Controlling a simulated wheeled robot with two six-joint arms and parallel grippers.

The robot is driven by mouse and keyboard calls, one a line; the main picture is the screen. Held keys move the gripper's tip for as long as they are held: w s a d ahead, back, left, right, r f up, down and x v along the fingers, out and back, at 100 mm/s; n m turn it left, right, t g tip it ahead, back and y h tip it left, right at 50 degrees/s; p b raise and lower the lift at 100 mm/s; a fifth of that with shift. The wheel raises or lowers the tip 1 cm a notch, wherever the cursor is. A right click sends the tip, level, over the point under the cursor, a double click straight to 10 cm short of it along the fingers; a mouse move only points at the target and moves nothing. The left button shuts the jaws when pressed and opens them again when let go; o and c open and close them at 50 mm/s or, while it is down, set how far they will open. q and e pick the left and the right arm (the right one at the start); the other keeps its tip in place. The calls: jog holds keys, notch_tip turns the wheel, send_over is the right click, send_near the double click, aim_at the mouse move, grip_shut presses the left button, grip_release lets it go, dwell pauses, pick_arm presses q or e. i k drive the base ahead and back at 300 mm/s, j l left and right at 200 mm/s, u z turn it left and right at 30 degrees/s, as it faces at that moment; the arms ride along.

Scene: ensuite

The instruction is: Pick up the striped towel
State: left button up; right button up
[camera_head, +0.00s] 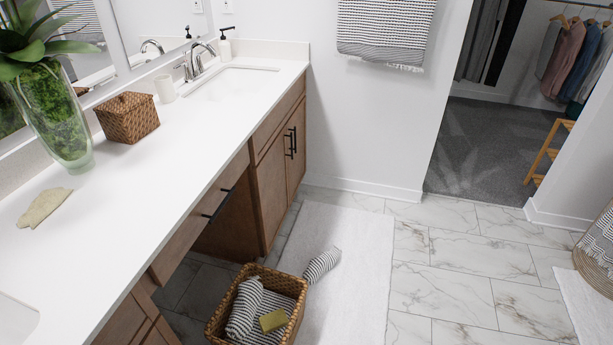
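Striped towels show in several places. A rolled grey-and-white striped towel (322,265) lies on the white bath mat, just right of the wicker basket (214,330). Another rolled striped towel (245,306) is inside that basket, leaning at its left side, with more striped cloth (275,303) beside it. A striped towel (386,30) with a fringe hangs on the back wall, its top cut off by the picture edge. Part of a striped cloth (602,240) shows at the far right edge. Neither of my grippers is in view.
A yellowish block (273,320) lies in the basket. The wooden vanity (270,190) with its white counter (170,190) runs along the left. The white mat (345,240) and marble tile floor (460,275) are mostly clear. A doorway opens onto grey carpet (490,150).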

aim_at(324, 262)
jog(key=i+l+u, duration=0.1)
jog(key=l, duration=0.3)
jog(key=i+l+u, duration=0.1)
jog(key=i+l, duration=0.15)
jog(key=l, duration=0.15)
jog(key=i+l+u, duration=0.1)
jog(key=l, duration=0.3)
jog(key=i+l+u, duration=0.1)
jog(key=l, duration=0.35)
jog(key=i+l+u, duration=0.1)
jog(key=l, duration=0.3)
jog(key=i+l+u, duration=0.1)
jog(key=l, duration=0.35)
jog(key=i+l, duration=0.15)
jog(key=l, duration=0.3)
jog(key=u, duration=0.05)
